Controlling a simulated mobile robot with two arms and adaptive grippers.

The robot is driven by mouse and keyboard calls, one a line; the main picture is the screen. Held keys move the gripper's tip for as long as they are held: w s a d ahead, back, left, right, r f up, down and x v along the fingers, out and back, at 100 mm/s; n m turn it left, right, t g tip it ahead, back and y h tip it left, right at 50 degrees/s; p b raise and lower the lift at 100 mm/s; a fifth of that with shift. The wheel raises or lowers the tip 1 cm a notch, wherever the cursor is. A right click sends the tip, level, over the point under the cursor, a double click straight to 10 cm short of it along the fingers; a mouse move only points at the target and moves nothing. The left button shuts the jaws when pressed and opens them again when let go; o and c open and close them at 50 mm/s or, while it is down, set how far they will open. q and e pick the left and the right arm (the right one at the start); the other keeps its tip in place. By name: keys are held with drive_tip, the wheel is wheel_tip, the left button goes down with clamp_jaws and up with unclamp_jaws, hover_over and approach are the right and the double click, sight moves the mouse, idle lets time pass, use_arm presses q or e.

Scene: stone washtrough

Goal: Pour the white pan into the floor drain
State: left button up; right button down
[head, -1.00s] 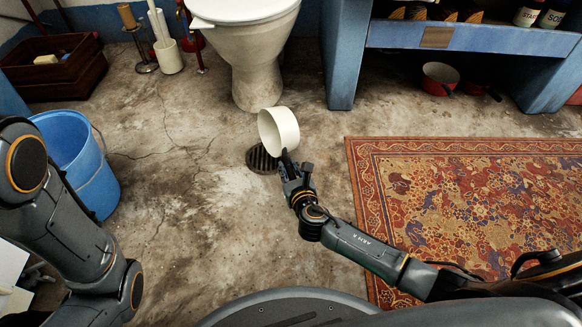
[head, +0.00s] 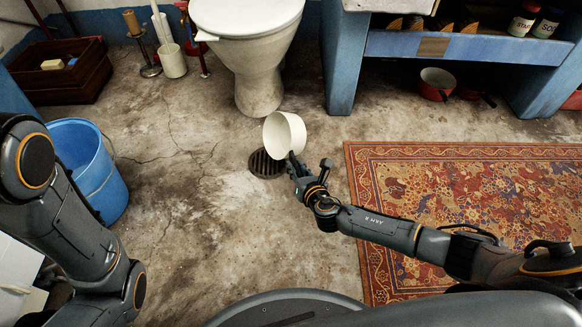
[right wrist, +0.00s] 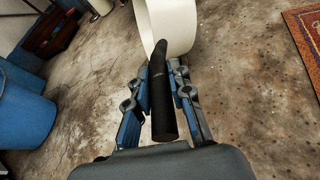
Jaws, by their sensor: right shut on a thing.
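The white pan (head: 286,134) is held tilted in the air, its open mouth facing left, above the right part of the floor drain (head: 262,165). The drain is a dark round slotted grate in the concrete floor, partly covered by the pan in the head view. My right gripper (head: 297,166) is shut on the pan's dark handle. In the right wrist view the black handle (right wrist: 163,105) lies between the fingers (right wrist: 163,90), with the white pan (right wrist: 170,22) beyond it. I see no liquid coming out. My left arm shows at the left, but its gripper is out of view.
A toilet (head: 255,60) stands just behind the drain. A blue bucket (head: 92,170) is at the left, and a patterned rug (head: 450,200) lies at the right. A red pan (head: 437,82) sits under the blue shelf (head: 460,46). Concrete floor left of the drain is clear.

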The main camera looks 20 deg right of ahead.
drive_tip(key=w+d+f+m+g+y+b, duration=0.1)
drive_tip(key=d+f+m+y+b, duration=0.1)
drive_tip(key=d+m+y+b, duration=0.3)
drive_tip(key=m+y+b, duration=0.1)
drive_tip(key=m+b, duration=0.3)
drive_tip(key=shift+w+d, duration=0.3)
drive_tip(key=shift+d, duration=0.1)
